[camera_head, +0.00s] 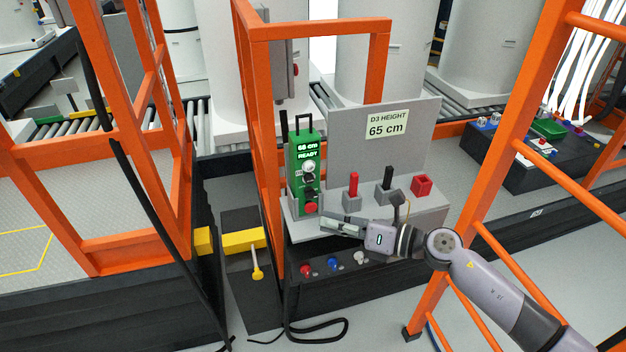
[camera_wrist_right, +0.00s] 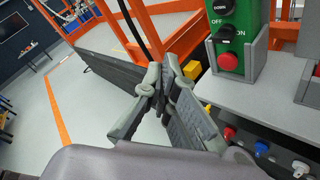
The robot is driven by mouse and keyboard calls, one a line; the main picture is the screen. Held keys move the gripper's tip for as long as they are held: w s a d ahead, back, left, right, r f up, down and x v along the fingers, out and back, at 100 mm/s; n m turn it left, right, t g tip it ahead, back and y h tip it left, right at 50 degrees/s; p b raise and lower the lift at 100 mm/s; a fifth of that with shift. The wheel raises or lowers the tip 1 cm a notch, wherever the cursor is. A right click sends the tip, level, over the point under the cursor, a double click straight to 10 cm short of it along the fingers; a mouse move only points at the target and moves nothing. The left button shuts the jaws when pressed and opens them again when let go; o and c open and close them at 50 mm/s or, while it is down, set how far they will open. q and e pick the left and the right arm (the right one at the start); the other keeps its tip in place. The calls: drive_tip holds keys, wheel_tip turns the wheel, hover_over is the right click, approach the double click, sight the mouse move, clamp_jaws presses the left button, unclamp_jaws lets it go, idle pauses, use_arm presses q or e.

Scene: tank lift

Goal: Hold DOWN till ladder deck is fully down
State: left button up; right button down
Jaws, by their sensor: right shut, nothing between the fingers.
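A green control box (camera_head: 307,172) stands upright in a grey holder on the console. Its small screen reads about 66 cm and READY. Below the screen are a round knob, a switch and a red button (camera_head: 311,208). In the right wrist view, the box (camera_wrist_right: 236,62) shows a DOWN label at the top, an OFF/ON switch (camera_wrist_right: 227,33) and the red button (camera_wrist_right: 229,62). My right gripper (camera_head: 326,225) is shut and empty, just below and right of the box, apart from its buttons. In the wrist view its fingers (camera_wrist_right: 165,75) meet left of the box. My left gripper is out of view.
A sign (camera_head: 387,123) reads D3 HEIGHT 65 cm. Red (camera_head: 353,184) and black (camera_head: 387,178) levers stand on the console. An orange post (camera_head: 268,170) rises left of the box. An orange ladder frame (camera_head: 483,190) stands right. Black cable lies on the floor.

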sight(310, 179)
drive_tip(key=w+a+b, duration=0.3)
drive_tip(key=w+b, duration=0.1)
drive_tip(key=w, duration=0.4)
drive_tip(key=shift+w, duration=0.15)
idle(1.2)
drive_tip(key=shift+f+b, duration=0.1)
drive_tip(key=shift+b, duration=0.2)
drive_tip(key=shift+w+a, duration=0.15)
drive_tip(key=shift+w, duration=0.25)
